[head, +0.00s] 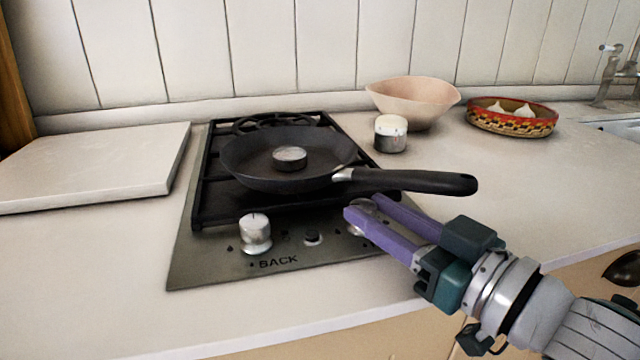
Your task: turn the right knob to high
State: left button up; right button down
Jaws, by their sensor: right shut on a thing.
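The stove (190,269) is set in the pale counter, with a front panel marked "BACK". The right knob (354,230) is mostly hidden behind my right gripper's purple fingers; only a little of its metal shows. My right gripper (358,210) reaches in from the lower right and is shut on the right knob. The knob's setting cannot be read. The left knob (256,233) is silver and stands free on the panel. My left gripper is not in view.
A dark frying pan (240,160) holds a small round tin (289,158); its handle (420,182) extends right, just above my right fingers. A white-topped jar (390,134), pink bowl (412,100) and patterned basket (511,120) stand behind. A board (90,165) lies left.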

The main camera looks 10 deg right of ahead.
jog(key=shift+w+d+n+g+y+b, duration=0.1)
jog(key=shift+d+n+g+y+b, duration=0.1)
jog(key=shift+n+g+y, duration=0.45)
jog(key=shift+w+d+n+g+y+b, duration=0.1)
jog(key=shift+n+g+y+b, duration=0.25)
jog(key=shift+y, duration=0.5)
jog(key=shift+n, duration=0.3)
jog(key=c, duration=0.5)
grip_release()
jog(key=p+v, duration=0.1)
jog(key=v, duration=0.9)
jog(key=shift+d, duration=0.1)
jog(key=shift+w, duration=0.1)
